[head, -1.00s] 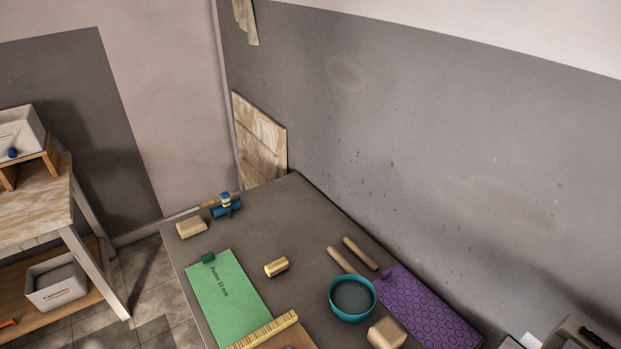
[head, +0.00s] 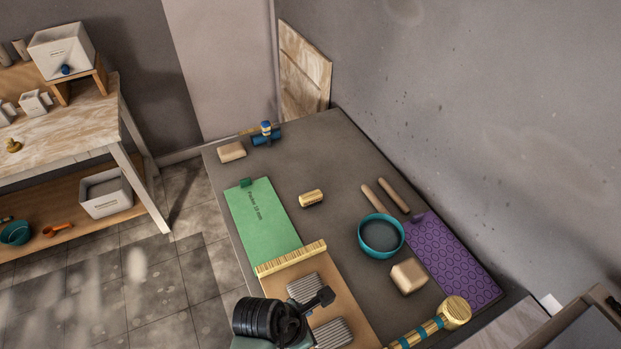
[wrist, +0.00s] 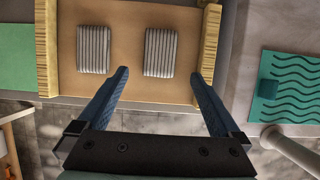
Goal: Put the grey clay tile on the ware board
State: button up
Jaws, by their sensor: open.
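Two grey ribbed tiles lie apart on a tan board (head: 354,303) with pale wooden strips along two ends. One tile (head: 306,288) lies farther back and the other (head: 332,333) nearer in the head view. In the wrist view they show as a left tile (wrist: 93,50) and a right tile (wrist: 160,53). My gripper (wrist: 160,76) is open and empty, its fingertips spread about the right tile's near end, apparently above the board. I cannot tell whether this tan board or the green board (head: 262,222) marked 10 mm is the ware board.
A teal bowl (head: 381,236), a beige block (head: 408,276), a purple patterned mat (head: 452,258) and two wooden rods stand on the right. A teal wavy mat (wrist: 289,88) shows at right in the wrist view. Bare table surrounds the brush.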

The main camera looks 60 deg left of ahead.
jog(key=shift+v, duration=1.2)
